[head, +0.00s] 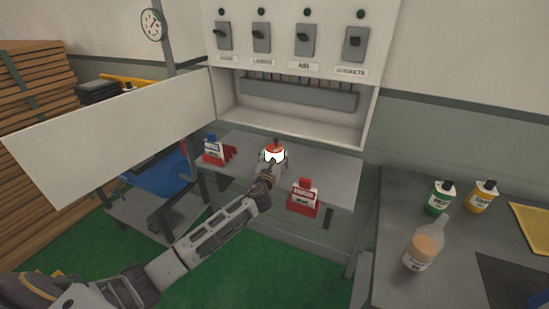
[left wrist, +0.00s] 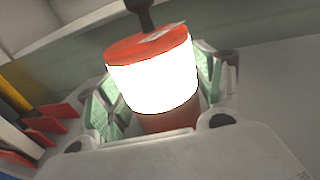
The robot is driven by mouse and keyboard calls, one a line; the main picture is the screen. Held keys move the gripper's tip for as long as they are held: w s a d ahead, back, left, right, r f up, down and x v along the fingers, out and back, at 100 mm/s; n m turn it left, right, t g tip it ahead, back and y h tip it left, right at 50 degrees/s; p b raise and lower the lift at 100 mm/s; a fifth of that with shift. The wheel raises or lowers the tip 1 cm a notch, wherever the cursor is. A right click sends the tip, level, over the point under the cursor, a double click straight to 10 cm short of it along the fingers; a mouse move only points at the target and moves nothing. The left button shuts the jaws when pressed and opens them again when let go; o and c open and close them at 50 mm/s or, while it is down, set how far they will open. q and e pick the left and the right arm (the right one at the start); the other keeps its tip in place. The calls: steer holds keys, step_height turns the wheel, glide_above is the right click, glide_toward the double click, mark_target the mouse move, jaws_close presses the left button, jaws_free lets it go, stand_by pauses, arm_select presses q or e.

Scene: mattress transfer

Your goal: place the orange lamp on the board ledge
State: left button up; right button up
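The orange lamp (head: 275,155) has an orange-red cap with a dark knob and a glowing white body. In the left wrist view the lamp (left wrist: 152,80) stands between the finger pads, slightly tilted in the picture. My left gripper (head: 273,160) is shut around it. The switch board (head: 285,35) is on the wall behind, with several grey switches. Below the switches is a recess with a pale bottom ledge (head: 290,121). In the head view the lamp overlaps the grey shelf (head: 335,175) just below this ledge; contact cannot be told. My right gripper is out of view.
A red holder with a blue-topped item (head: 214,152) stands left on the grey shelf, and a red box (head: 303,197) stands at its front. A white panel (head: 115,135) juts out at left. Bottles, including a green one (head: 439,197), stand on the right bench (head: 385,240).

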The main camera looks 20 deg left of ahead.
arm_select(q)
steer(key=shift+o, duration=0.6)
steer(key=shift+s+r, duration=0.1)
steer(key=shift+r, duration=0.05)
steer(key=s+d, duration=0.2)
steer(key=s, duration=0.9)
steer(key=shift+s, duration=0.35)
stand_by(0.5)
